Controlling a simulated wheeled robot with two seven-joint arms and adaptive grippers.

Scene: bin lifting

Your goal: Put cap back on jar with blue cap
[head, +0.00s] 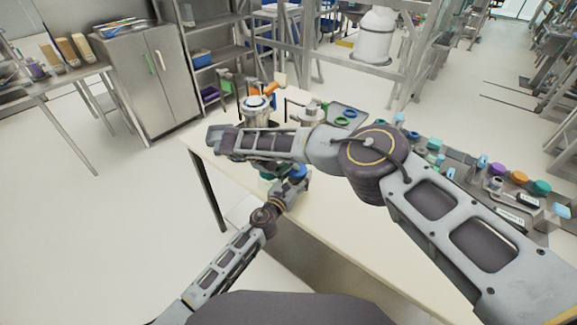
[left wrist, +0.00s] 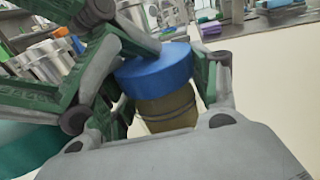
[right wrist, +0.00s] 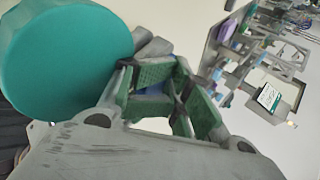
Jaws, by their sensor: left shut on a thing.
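The jar (left wrist: 168,108) is brownish and stands between the fingers of my left gripper (left wrist: 160,92), which is shut on it. The blue cap (left wrist: 155,70) sits over the jar's top in the left wrist view; I cannot tell whether it is fully seated. The blue cap also shows in the head view (head: 298,171). In the right wrist view, my right gripper (right wrist: 178,82) has a small patch of blue behind its fingers. Its opening is unclear. In the head view my right forearm hides most of this area.
A large teal lid (right wrist: 62,55) is close beside my right gripper. Metal canisters (head: 257,108) and a tray with green rings (head: 347,118) stand farther back on the pale table (head: 345,225). Coloured caps line the right side. The table's front is clear.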

